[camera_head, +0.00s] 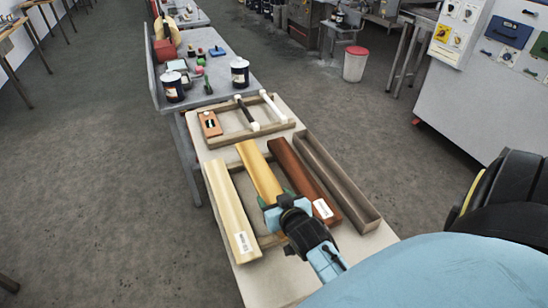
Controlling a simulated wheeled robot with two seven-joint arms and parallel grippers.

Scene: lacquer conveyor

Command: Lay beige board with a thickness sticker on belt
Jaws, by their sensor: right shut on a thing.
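A pale beige board (229,205) lies on the left of the wooden rack, with a white sticker (243,242) near its front end. A golden-yellow board (259,167) lies in the middle, its near end hidden by my gripper. A red-brown board (297,172) lies to the right, with a white sticker (323,208) at its near end. My right gripper (284,207) is at the near end of the golden-yellow board and is shut on it; the fingers are partly hidden by the wrist. My left gripper is not in view. No belt can be made out.
The boards' rack stands on a pale table (269,286), beside an empty wooden trough (337,182). Behind is a wooden tray (226,137) with tools. A grey bench (220,84) farther back carries cans (240,72). A bin (355,66) stands on the floor.

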